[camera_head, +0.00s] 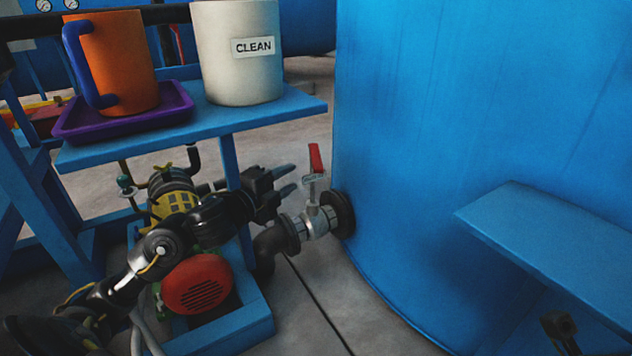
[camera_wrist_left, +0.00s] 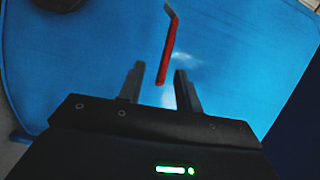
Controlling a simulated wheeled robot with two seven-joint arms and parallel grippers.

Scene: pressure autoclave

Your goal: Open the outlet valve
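The outlet valve (camera_head: 317,222) is a metal ball valve on the pipe at the lower left of the big blue tank. Its red lever handle (camera_head: 316,160) points upward. My left gripper (camera_head: 290,181) is just left of the handle, its fingers pointing towards it, apart from each other with a gap. In the left wrist view the red handle (camera_wrist_left: 167,52) rises ahead of the fingertips (camera_wrist_left: 160,82), its lower end near the gap between them. I cannot tell whether they touch it. The fingers hold nothing that I can see. A dark piece at the lower right of the head view may be my right gripper (camera_head: 559,328); its fingers are unclear.
The blue tank (camera_head: 480,120) fills the right, with a blue ledge (camera_head: 550,240) on it. A blue shelf (camera_head: 300,104) above my left arm bears a purple tray (camera_head: 75,130) with an orange mug (camera_head: 120,60) and a white CLEAN container (camera_head: 235,70). A pump with a red cover (camera_head: 197,285) stands below.

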